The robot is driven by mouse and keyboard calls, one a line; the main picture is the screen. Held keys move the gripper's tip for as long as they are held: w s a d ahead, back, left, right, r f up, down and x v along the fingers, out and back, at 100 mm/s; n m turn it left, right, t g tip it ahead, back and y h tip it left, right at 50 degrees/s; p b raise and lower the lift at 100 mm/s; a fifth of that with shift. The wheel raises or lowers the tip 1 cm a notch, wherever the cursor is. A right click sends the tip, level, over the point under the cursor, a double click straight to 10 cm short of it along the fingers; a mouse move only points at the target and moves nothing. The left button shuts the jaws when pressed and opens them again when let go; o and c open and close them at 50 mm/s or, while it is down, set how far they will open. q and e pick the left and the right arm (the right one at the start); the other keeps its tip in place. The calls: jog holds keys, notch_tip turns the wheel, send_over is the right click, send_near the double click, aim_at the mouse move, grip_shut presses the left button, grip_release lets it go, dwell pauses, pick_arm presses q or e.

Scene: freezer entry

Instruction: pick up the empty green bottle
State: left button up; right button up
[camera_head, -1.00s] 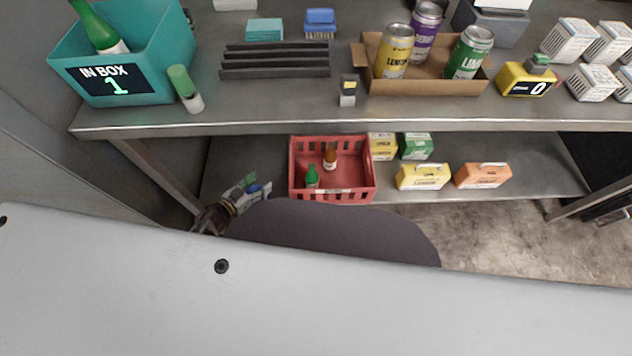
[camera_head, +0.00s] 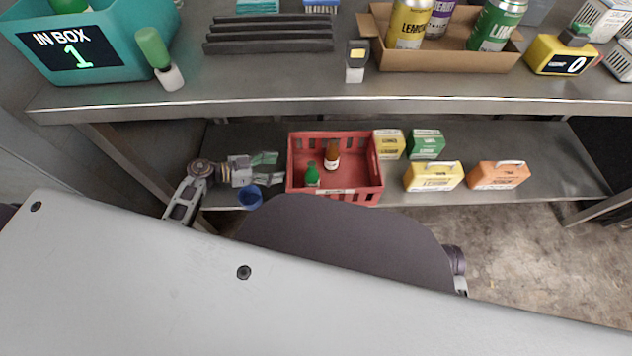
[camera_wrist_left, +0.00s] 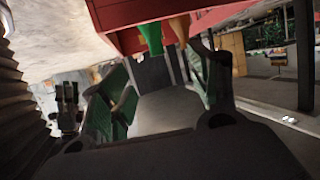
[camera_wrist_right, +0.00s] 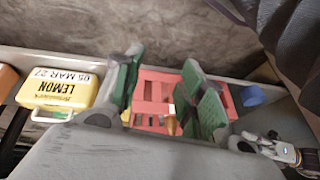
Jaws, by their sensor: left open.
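A small green bottle (camera_head: 312,175) stands in a red crate (camera_head: 375,170) on the lower shelf, beside a brown bottle (camera_head: 332,157). I cannot tell whether it is empty. My left gripper (camera_head: 272,168) is open and empty, just left of the crate. In the left wrist view the green bottle (camera_wrist_left: 151,36) and brown bottle (camera_wrist_left: 180,29) show beyond the fingers, partly cut off by the crate. Another green bottle (camera_head: 70,4) lies in the teal in-box at the upper left. My right gripper (camera_wrist_right: 165,85) is open and empty, facing the crate from farther away.
The upper shelf edge (camera_head: 330,108) runs above the crate. A blue object (camera_head: 249,197) is by my left gripper. Yellow (camera_head: 433,177) and orange (camera_head: 498,176) cartons stand right of the crate.

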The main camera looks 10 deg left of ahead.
aim_at(312, 177)
pick_arm(q)
jog(key=shift+d+f+m+g+b, duration=0.1)
jog(key=shift+m+g+b, duration=0.25)
jog(key=shift+g, duration=0.25)
pick_arm(e)
jog(key=shift+s+d+r, duration=0.1)
jog(key=shift+r, duration=0.75)
jog(key=shift+f, duration=0.1)
pick_arm(q)
jog(key=b+x, duration=0.3)
jog(key=x, duration=0.5)
jog(key=shift+d+f, duration=0.15)
jog(key=shift+d, duration=0.1)
pick_arm(e)
notch_tip(312, 177, down, 7)
jog(key=a+t+y, duration=0.1)
jog(key=shift+w+a+r+m+t, duration=0.2)
jog(key=shift+w+a+m+t, duration=0.1)
jog(key=shift+a, duration=0.05)
pick_arm(q)
jog(key=shift+w+d, duration=0.1)
jog(key=shift+w, duration=0.1)
pick_arm(e)
jog(key=shift+f, duration=0.1)
